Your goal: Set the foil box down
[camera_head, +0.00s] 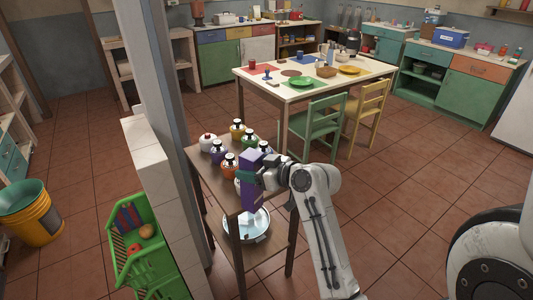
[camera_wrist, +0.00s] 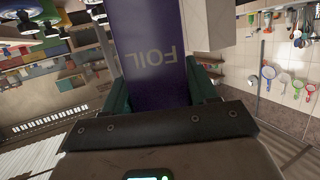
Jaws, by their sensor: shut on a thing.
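The foil box is a tall purple box (camera_head: 251,182) in the head view, held upright near the front of a small wooden side table (camera_head: 225,207). In the wrist view the foil box (camera_wrist: 155,55) fills the middle, with the word FOIL on its face. My gripper (camera_head: 262,178) is shut on it, and its dark green fingers show on both sides of the box in the wrist view (camera_wrist: 157,95). I cannot tell whether the box's lower end touches the table. The box hides part of the table top and some jars.
Several lidded jars, such as an orange one (camera_head: 229,160) and a white one (camera_head: 208,142), crowd the side table. A metal pot (camera_head: 258,226) stands on its lower shelf. A green crate (camera_head: 118,243) and tiled ledge (camera_head: 150,160) lie left. A dining table (camera_head: 330,92) stands behind.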

